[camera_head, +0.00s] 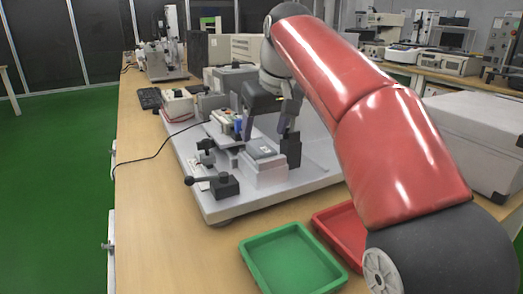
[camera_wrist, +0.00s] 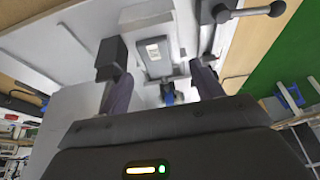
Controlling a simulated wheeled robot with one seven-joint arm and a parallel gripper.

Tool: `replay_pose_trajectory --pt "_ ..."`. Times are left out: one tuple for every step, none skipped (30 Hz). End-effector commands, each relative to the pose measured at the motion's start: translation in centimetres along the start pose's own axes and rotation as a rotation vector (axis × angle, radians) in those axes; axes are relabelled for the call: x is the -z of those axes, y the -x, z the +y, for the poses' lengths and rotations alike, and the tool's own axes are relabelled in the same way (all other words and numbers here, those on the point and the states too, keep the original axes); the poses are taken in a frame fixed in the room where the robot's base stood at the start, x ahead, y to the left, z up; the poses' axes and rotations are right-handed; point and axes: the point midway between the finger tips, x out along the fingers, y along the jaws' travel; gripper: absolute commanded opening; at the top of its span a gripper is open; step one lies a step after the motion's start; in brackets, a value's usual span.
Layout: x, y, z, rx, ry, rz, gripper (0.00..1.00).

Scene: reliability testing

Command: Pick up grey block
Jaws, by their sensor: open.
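The grey block (camera_head: 262,150) lies on a raised light-coloured seat of the test fixture. In the wrist view the grey block (camera_wrist: 153,61) shows a small white label on top. My gripper (camera_head: 262,131) is open and points down close above the block. In the wrist view its two dark fingers (camera_wrist: 163,86) are spread to either side of the block's line, with nothing between them that I can see held. Whether a finger touches the block or fixture cannot be told.
The fixture's white base plate (camera_head: 232,205) carries a black lever clamp (camera_head: 222,185) and a dark upright block (camera_head: 291,149) beside the seat. A green tray (camera_head: 290,262) and a red tray (camera_head: 344,232) stand in front. A cable and instruments lie further back.

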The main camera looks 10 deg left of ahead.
Motion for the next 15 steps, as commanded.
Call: replay_pose_trajectory --pt "0.0 -0.6 0.0 0.0 0.0 -0.001 0.65" --pt "0.0 -0.9 0.1 0.0 -0.001 -0.002 0.65" --pt "0.1 -1.4 0.2 0.0 -0.001 -0.001 0.65" --pt "0.2 -1.8 0.2 0.0 -0.001 -0.001 0.65" --pt "0.3 -2.3 0.3 0.001 -0.001 -0.002 0.65" --pt "0.5 -2.9 0.4 0.001 -0.001 -0.001 0.65" --pt "0.6 -3.4 0.5 0.001 -0.002 -0.001 0.65" --pt "0.6 -3.8 0.5 0.001 -0.001 -0.002 0.65" --pt "0.6 -4.3 0.5 0.001 -0.001 0.0 0.65" --pt "0.6 -4.7 0.5 0.001 -0.001 -0.001 0.65" --pt "0.6 -5.0 0.5 0.0 -0.001 0.0 0.65" --pt "0.6 -5.2 0.5 0.0 -0.001 0.002 0.65" --pt "0.6 -5.4 0.5 0.0 -0.001 0.002 0.65" --pt "0.6 -5.5 0.5 0.0 -0.001 0.002 0.65" --pt "0.6 -5.5 0.5 0.0 -0.001 0.002 0.65"
